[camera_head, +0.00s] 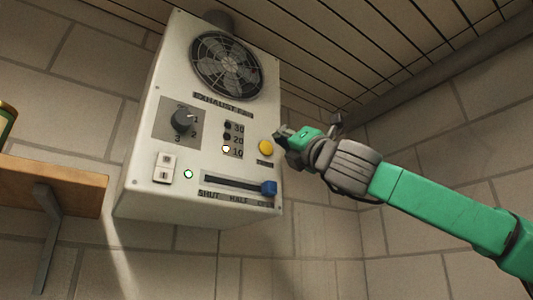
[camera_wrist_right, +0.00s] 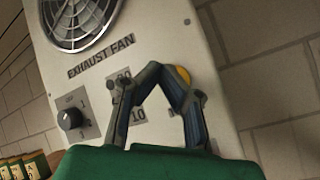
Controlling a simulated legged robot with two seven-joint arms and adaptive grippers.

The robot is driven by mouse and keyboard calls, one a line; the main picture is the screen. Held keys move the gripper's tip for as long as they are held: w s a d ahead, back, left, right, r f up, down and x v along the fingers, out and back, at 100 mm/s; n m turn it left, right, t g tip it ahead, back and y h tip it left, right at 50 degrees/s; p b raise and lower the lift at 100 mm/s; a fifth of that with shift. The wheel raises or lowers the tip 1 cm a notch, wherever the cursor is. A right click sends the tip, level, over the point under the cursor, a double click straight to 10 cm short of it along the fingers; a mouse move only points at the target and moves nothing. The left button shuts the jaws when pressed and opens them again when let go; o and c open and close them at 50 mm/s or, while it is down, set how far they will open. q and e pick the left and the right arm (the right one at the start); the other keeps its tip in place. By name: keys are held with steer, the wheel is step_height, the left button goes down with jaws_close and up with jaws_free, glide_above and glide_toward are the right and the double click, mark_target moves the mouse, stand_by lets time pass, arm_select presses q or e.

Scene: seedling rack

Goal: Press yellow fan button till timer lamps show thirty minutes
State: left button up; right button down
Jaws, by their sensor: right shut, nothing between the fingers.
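The white exhaust fan box (camera_head: 150,185) hangs on the wall. Its round yellow button (camera_head: 265,147) sits on the right of the front panel. Beside it are the timer lamps marked 30, 20 and 10; the 10 lamp (camera_head: 226,148) glows, and the 30 lamp (camera_head: 227,125) and 20 lamp (camera_head: 227,137) are dark. My right gripper (camera_head: 281,133) is shut and empty, just right of the button. In the right wrist view its fingertips meet in front of the yellow button (camera_wrist_right: 183,75), partly covering it. I cannot tell whether they touch it. My left gripper is out of view.
A wooden shelf (camera_head: 50,184) is at left. Right of the box is bare wall.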

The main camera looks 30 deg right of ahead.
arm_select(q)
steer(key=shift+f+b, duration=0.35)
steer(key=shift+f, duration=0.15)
arm_select(e)
steer(key=shift+s+d, duration=0.1)
steer(key=shift+s, duration=1.3)
stand_by(0.5)
